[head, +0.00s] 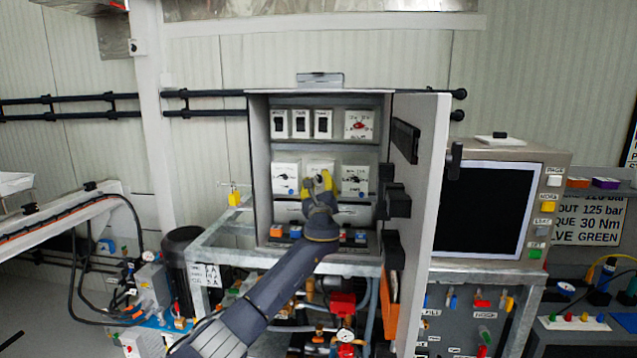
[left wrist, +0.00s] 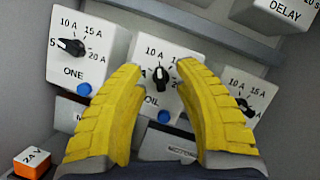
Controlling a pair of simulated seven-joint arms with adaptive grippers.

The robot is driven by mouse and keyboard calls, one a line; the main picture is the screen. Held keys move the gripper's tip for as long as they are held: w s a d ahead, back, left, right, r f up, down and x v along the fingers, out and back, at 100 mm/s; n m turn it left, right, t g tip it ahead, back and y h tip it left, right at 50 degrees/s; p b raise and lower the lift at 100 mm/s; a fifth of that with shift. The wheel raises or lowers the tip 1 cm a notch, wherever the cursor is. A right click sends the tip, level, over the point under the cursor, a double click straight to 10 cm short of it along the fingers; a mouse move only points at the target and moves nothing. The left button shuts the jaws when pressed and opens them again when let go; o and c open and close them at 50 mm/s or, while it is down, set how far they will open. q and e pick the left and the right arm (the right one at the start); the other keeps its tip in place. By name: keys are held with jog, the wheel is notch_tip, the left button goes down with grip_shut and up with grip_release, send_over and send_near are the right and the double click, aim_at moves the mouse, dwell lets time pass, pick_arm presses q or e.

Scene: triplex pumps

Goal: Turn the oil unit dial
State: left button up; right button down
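The oil unit (left wrist: 168,58) is a white box marked OIL with a black dial (left wrist: 160,76) and a blue button (left wrist: 164,116). It is the middle of three dial units in the open cabinet (head: 257,170). My left gripper (left wrist: 160,78) is in front of it, its yellow fingers apart on either side of the dial. Whether they touch the unit I cannot tell. In the head view the left gripper (head: 319,183) covers much of the oil unit. My right gripper is not in view.
The unit ONE (left wrist: 82,48) is to the left and another dial unit (left wrist: 246,98) to the right, both close to the fingers. The cabinet door (head: 424,170) stands open on the right. An orange 24 V block (left wrist: 33,162) sits low at left.

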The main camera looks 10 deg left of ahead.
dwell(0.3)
pick_arm(q)
grip_shut()
jog(key=shift+n, duration=0.3)
jog(key=n+g+y, duration=0.1)
jog(key=n, duration=0.2)
jog(key=n+g+y, duration=0.1)
jog(key=n, duration=0.2)
jog(key=shift+d, duration=0.15)
jog(key=shift+r+n+g+y, duration=0.1)
jog(key=shift+n+g+y, duration=0.3)
jog(key=shift+n, duration=0.9)
jog(key=shift+r+n+g+y, duration=0.15)
jog(key=shift+n+g, duration=0.45)
jog(key=shift+n, duration=0.7)
jog(key=shift+f, duration=0.1)
